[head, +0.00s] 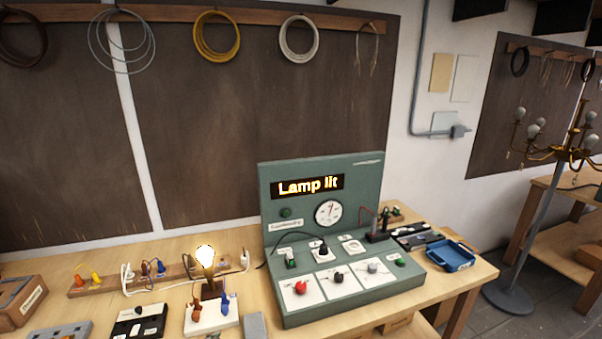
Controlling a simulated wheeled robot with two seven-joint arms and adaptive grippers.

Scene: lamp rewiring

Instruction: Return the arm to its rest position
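Neither of my arms nor grippers shows in the head view. A lit lamp bulb (205,256) glows on its holder above a white base (212,316) with orange and blue plugs. The green test console (322,215) stands to its right on the wooden bench, and its display (309,187) reads "Lamp lit". A round dial gauge (328,212) sits below the display. The console's lower panel carries a red knob (300,287) and other knobs.
A wooden strip (90,287) with colored plugs lies left of the lamp. A black box (138,322) is at the front. A blue tray (451,254) stands near the bench's right edge. Wire coils (217,52) hang on the wall.

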